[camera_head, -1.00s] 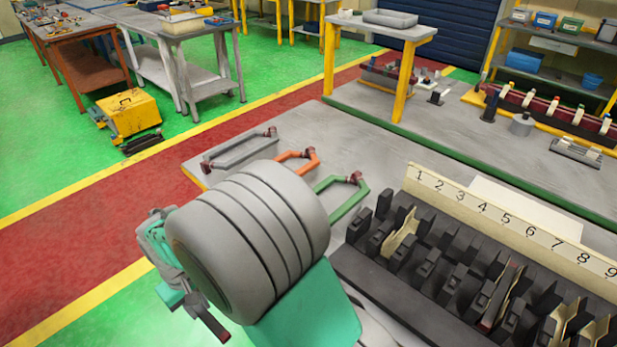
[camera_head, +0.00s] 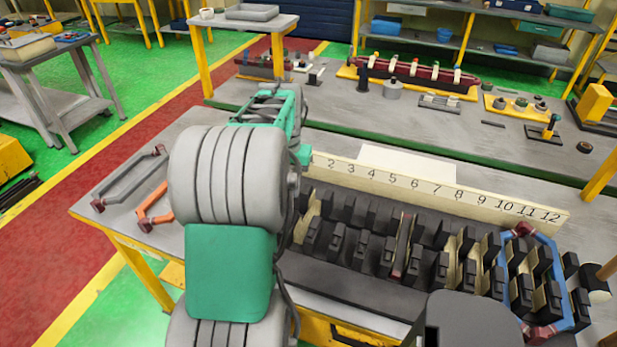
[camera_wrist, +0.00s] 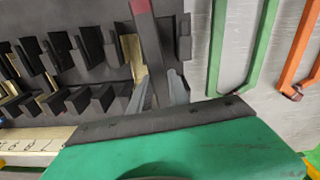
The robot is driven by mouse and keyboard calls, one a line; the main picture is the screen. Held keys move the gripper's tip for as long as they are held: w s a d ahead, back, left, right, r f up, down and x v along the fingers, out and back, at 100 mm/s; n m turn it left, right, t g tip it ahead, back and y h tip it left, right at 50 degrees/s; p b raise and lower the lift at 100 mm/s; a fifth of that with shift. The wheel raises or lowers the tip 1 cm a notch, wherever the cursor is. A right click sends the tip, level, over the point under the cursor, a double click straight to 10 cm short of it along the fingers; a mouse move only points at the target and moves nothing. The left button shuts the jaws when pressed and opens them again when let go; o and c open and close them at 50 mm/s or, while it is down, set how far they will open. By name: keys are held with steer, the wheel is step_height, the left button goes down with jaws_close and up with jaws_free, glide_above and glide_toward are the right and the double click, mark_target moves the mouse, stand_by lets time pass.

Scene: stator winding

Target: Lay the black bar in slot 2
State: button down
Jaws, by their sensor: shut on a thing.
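My gripper (camera_wrist: 160,92) is shut on a dark bar (camera_wrist: 153,45) with a red end, seen in the wrist view. The bar is above the numbered end of the black slotted block (camera_wrist: 75,75), beside a brass-coloured slot liner (camera_wrist: 130,55); its height over the block is unclear. In the head view my arm hides the gripper and held bar. The number for slot 2 (camera_head: 345,169) shows just right of my arm. Another dark bar (camera_head: 403,245) with a red end lies farther right.
A blue coil frame (camera_head: 552,255) sits across the block's right end. Grey (camera_head: 122,178) and orange (camera_head: 152,203) frames lie left of my arm; a green frame (camera_wrist: 240,45) shows in the wrist view. The back bench holds several fixtures.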

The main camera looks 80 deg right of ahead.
steer(key=s+d+f+m+b, duration=0.1)
steer(key=s+f+b, duration=0.1)
steer(key=s, duration=0.3)
steer(key=shift+s+d+f+b, duration=0.15)
steer(key=shift+d+f+b, duration=0.25)
steer(key=shift+b, duration=0.1)
steer(key=shift+f, duration=0.4)
steer(key=shift+a+f+b, duration=0.15)
steer(key=shift+f+b, duration=1.85)
steer(key=shift+f, duration=1)
steer(key=shift+f, duration=0.4)
steer(key=c, duration=1.1)
jaws_free()
steer(key=shift+c, duration=0.2)
steer(key=shift+r, duration=0.1)
steer(key=shift+r+p, duration=0.45)
steer(key=shift+r, duration=0.3)
